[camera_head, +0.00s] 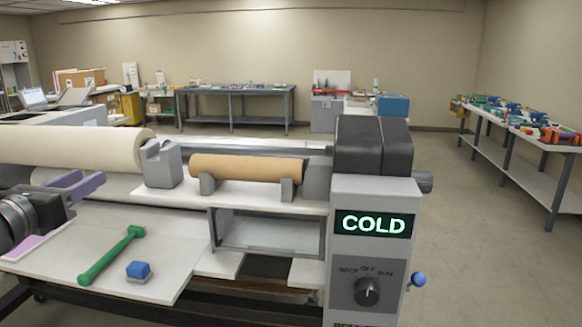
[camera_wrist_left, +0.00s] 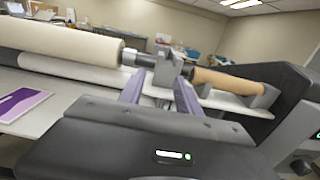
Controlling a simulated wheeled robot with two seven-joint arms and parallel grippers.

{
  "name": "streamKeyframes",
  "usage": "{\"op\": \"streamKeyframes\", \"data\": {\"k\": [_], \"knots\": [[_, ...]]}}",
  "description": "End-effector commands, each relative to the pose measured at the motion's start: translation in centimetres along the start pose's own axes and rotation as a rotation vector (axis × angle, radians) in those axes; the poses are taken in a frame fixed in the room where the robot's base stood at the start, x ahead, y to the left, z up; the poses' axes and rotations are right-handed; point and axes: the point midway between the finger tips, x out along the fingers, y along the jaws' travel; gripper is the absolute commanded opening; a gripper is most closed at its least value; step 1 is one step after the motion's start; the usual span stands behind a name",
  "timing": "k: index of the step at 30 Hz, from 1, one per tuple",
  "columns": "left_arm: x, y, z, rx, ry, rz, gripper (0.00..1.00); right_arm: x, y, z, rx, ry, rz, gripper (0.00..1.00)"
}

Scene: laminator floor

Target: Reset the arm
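My left gripper (camera_head: 88,180) is at the left edge in the head view, above the laminator's white feed table (camera_head: 170,245). Its two lavender fingers are apart with nothing between them; they also show apart in the left wrist view (camera_wrist_left: 158,82). The laminator (camera_head: 375,205) has a grey end housing with a display reading COLD, a black dial (camera_head: 367,291) and a blue ball knob (camera_head: 418,279) at its right side. My right gripper is not in view.
A cream roll (camera_head: 70,148) and a tan roll (camera_head: 247,169) lie across the laminator. A green tool (camera_head: 112,255), a blue block (camera_head: 138,270) and a purple flat item (camera_wrist_left: 20,103) lie on the feed table. A cluttered bench (camera_head: 520,150) stands right; floor between is clear.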

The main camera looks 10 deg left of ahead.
Motion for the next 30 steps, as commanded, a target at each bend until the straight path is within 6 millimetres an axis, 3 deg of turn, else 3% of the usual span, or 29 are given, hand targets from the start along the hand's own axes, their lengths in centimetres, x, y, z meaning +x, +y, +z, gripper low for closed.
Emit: {"op": "streamKeyframes", "data": {"k": [11, 17, 20, 23, 26, 30], "knots": [[0.0, 0.7, 0.5, -0.316, -0.033, 0.025, 0.40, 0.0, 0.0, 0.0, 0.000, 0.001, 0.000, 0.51], [0.8, 1.1, -0.7, -0.741, -0.081, 0.046, 0.40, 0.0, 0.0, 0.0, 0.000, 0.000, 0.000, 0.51], [2.5, 1.1, -3.8, -1.059, -0.079, 0.062, 0.40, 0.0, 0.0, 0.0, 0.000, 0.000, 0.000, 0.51], [4.8, 0.3, -8.7, -1.408, -0.053, 0.093, 0.40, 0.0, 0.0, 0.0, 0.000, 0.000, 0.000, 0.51], [7.1, -1.3, -14.9, -1.769, -0.010, 0.159, 0.40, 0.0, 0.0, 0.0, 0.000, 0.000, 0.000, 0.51], [9.2, -5.2, -25.6, -2.258, 0.067, 0.343, 0.40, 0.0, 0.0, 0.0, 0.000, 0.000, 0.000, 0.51]]}}
